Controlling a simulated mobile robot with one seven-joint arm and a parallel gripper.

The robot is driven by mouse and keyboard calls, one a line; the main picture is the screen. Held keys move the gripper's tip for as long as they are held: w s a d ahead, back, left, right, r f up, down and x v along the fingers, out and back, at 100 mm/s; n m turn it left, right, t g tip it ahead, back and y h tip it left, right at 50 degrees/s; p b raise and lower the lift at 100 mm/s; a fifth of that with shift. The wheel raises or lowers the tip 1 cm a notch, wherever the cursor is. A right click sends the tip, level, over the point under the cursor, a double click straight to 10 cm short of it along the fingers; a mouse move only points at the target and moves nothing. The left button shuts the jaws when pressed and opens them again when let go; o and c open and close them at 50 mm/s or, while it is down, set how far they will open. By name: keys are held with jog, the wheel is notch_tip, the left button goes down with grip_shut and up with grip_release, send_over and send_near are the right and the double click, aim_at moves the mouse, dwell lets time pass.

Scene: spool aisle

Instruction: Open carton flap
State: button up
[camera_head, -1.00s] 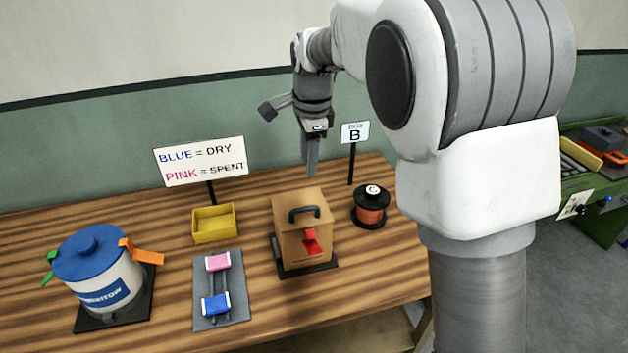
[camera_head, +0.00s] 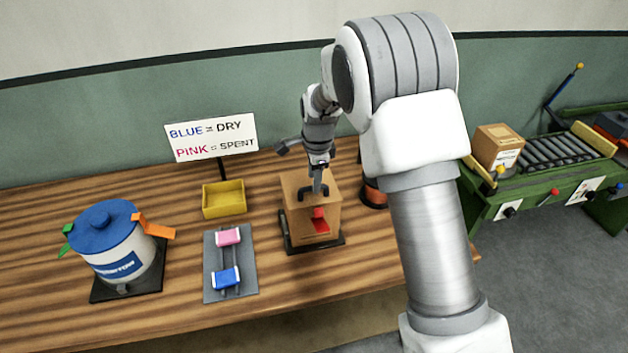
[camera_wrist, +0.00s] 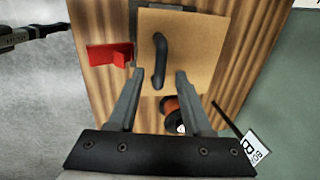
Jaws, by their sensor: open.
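The brown carton (camera_head: 314,222) stands upright on a dark base plate on the wooden table. A dark handle (camera_head: 313,189) sits on its top flap, and a red tab (camera_head: 319,222) is on its front. My gripper (camera_head: 318,185) is over the carton top, pointing down. In the wrist view, the carton top (camera_wrist: 200,40) lies ahead of the fingers, with the handle (camera_wrist: 159,60) between and just beyond the open fingertips (camera_wrist: 160,73). The red tab (camera_wrist: 110,54) shows to the left. The flap looks closed. I cannot tell whether the fingers touch the handle.
An orange spool (camera_head: 374,193) stands close to the right of the carton, partly hidden by my arm. A grey rack (camera_head: 230,263) with pink and blue pieces, a yellow bin (camera_head: 223,199) and a blue-lidded pot (camera_head: 115,248) stand to the left. A green roller bench (camera_head: 548,190) is at right.

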jog(key=shift+w+f, duration=0.25)
jog(key=shift+f, duration=0.85)
grip_shut()
dwell(0.7)
